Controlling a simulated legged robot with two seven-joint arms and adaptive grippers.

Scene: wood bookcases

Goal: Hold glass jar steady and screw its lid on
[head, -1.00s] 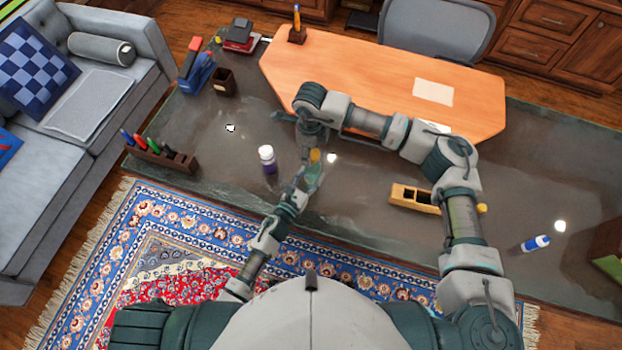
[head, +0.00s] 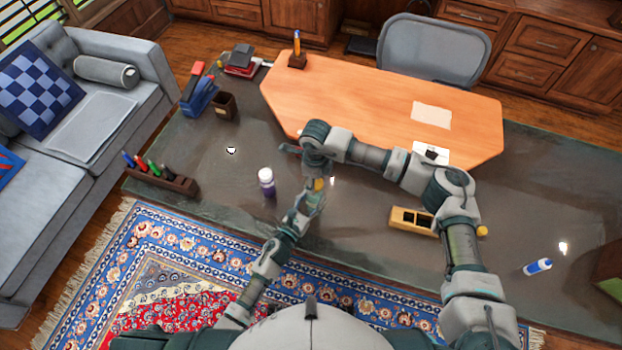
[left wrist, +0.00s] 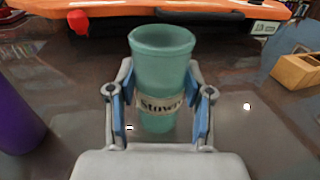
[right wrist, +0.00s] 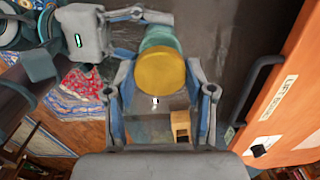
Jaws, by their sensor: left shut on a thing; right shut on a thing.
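The teal glass jar (left wrist: 160,50) stands upright between the fingers of my left gripper (left wrist: 160,105), which is shut on it around its cream label. Its round mouth shows without a lid on it in the left wrist view. The round gold lid (right wrist: 160,72) is between the fingers of my right gripper (right wrist: 160,85), which is shut on it. The jar (right wrist: 160,38) shows partly behind the lid in the right wrist view. In the head view the lid (head: 318,184) appears just above the jar (head: 312,199). Whether they touch is hard to tell.
A purple bottle with a white cap (head: 267,182) stands left of the jar on the dark glossy table. A wooden box (head: 411,220) and a blue-white bottle (head: 538,267) lie to the right. The orange desk panel (head: 375,90) is behind. A pen rack (head: 160,177) is at left.

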